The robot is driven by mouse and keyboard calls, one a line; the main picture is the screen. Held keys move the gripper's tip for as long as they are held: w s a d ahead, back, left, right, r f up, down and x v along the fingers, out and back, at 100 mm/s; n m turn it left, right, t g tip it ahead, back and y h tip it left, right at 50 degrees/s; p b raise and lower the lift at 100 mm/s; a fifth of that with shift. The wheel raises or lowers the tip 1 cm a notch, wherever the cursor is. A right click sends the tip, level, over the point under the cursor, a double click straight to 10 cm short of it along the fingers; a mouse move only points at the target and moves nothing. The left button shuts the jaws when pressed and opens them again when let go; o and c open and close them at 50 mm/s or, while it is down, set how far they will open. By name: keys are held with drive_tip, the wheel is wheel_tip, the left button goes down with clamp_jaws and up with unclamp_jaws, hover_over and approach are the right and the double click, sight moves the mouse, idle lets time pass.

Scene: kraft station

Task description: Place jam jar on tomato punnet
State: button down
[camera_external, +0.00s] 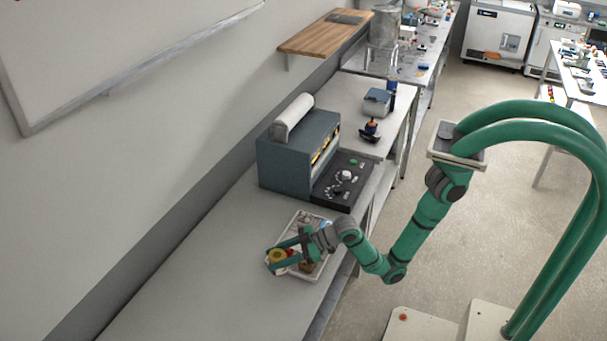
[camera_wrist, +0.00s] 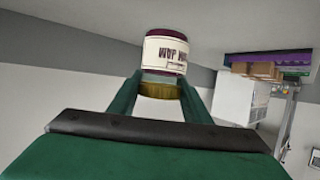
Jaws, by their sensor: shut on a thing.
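The jam jar (camera_wrist: 166,50) has a dark red body, a white label and a gold-brown lid. In the wrist view it stands at the fingertips, its label upside down. My gripper (camera_wrist: 160,86) is shut on the jar near its lid, one green finger on each side. In the outside view my gripper (camera_external: 284,256) holds the jar, its gold lid (camera_external: 277,257) facing up, at the left edge of a pale tray. The arm covers part of the tray. I cannot clearly make out the tomato punnet.
The pale tray (camera_external: 299,217) holds several small items on the grey bench (camera_external: 205,265). A blue-grey machine (camera_external: 285,165) with a black control panel (camera_external: 343,182) stands behind it. The bench is clear to the left and front. A wall runs along the bench's left side.

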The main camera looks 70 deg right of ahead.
drive_tip(key=w+d+r+m+t+h, duration=0.1)
drive_tip(key=w+d+r+m+h, duration=0.15)
drive_tip(key=d, duration=0.25)
drive_tip(key=w+d+r+m+t+h, duration=0.1)
drive_tip(key=w+d+m+h, duration=0.15)
drive_tip(key=d, duration=0.35)
drive_tip(key=shift+m+h, duration=0.5)
drive_tip(key=shift+h, duration=0.1)
drive_tip(key=shift+s+d+f, duration=0.1)
drive_tip(key=shift+d+f, duration=0.1)
drive_tip(key=shift+f, duration=1.1)
drive_tip(key=shift+s+d+f, duration=0.15)
drive_tip(key=shift+d+f, duration=0.1)
drive_tip(key=shift+f, duration=1)
drive_tip(key=shift+s+d+f, duration=0.1)
drive_tip(key=shift+d+f, duration=0.1)
drive_tip(key=shift+f, duration=1.1)
drive_tip(key=shift+f, duration=0.1)
drive_tip(key=c, duration=0.9)
unclamp_jaws()
drive_tip(key=shift+f, duration=0.1)
drive_tip(key=shift+c, duration=0.2)
drive_tip(key=shift+r, duration=0.2)
drive_tip(key=v, duration=0.7)
drive_tip(key=shift+s, duration=0.3)
